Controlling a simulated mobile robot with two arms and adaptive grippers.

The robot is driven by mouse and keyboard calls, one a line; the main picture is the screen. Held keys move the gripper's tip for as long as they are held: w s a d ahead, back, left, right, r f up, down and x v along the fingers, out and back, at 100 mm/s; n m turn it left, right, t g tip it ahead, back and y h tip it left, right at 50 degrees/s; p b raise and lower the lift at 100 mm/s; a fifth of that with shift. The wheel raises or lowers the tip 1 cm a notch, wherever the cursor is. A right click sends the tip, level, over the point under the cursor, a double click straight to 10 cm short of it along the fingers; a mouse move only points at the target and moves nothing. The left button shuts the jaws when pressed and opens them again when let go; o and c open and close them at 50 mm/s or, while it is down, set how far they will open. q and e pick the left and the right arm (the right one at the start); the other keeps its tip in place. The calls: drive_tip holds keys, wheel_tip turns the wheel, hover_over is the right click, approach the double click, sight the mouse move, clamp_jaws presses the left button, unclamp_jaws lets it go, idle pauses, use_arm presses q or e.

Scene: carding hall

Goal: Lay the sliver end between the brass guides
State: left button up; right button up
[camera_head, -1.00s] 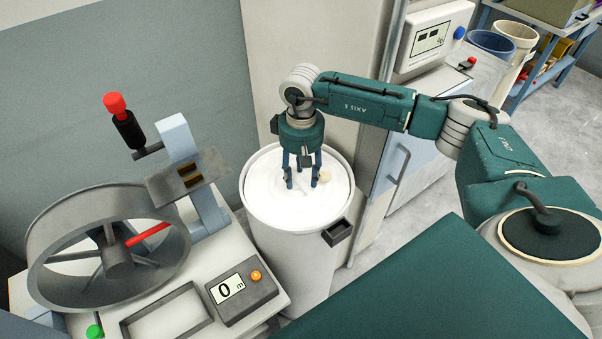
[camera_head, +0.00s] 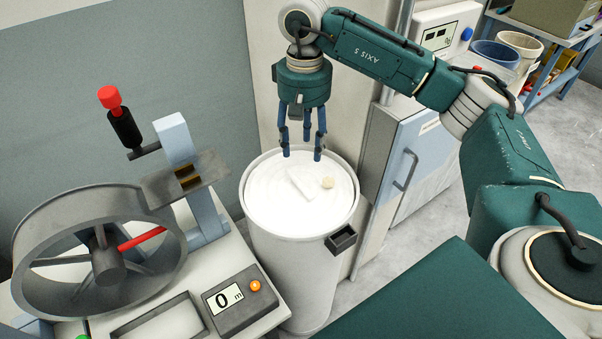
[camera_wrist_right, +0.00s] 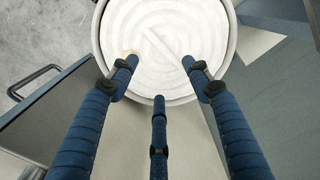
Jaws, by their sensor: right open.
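A tall white can (camera_head: 298,270) stands in the middle of the head view, full of coiled white sliver (camera_head: 270,200). The sliver end (camera_head: 303,182) seems to be the pale flat strip on top, beside a small cream lump (camera_head: 328,183). My right gripper (camera_head: 302,152) is open and empty above the can's far side, fingers pointing down. In the right wrist view the fingers (camera_wrist_right: 160,80) are spread over the can, with the coils (camera_wrist_right: 165,30) below. The brass guides (camera_head: 188,177) sit on a grey plate at the left, with nothing between them. My left gripper is out of view.
A grey wheel (camera_head: 100,250) with a red spoke stands left of the can, below a red-topped handle (camera_head: 110,97). A cabinet (camera_head: 415,150) stands behind right.

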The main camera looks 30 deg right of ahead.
drive_tip(key=m+b, duration=0.1)
drive_tip(key=m, duration=0.5)
drive_tip(key=m+b, duration=0.4)
drive_tip(key=m, duration=2.3)
hover_over(297, 182)
drive_tip(key=f, duration=0.7)
drive_tip(key=shift+w+d, duration=0.25)
drive_tip(key=f, duration=0.1)
drive_tip(key=f+p, duration=0.1)
drive_tip(key=f, duration=0.2)
drive_tip(key=shift+s+a+f+p, duration=0.25)
drive_tip(key=shift+s+f+p, duration=0.1)
drive_tip(key=shift+p, duration=0.05)
drive_tip(key=shift+f, duration=0.35)
drive_tip(key=c, duration=1.1)
drive_tip(key=shift+r, duration=0.1)
drive_tip(key=shift+c, duration=0.2)
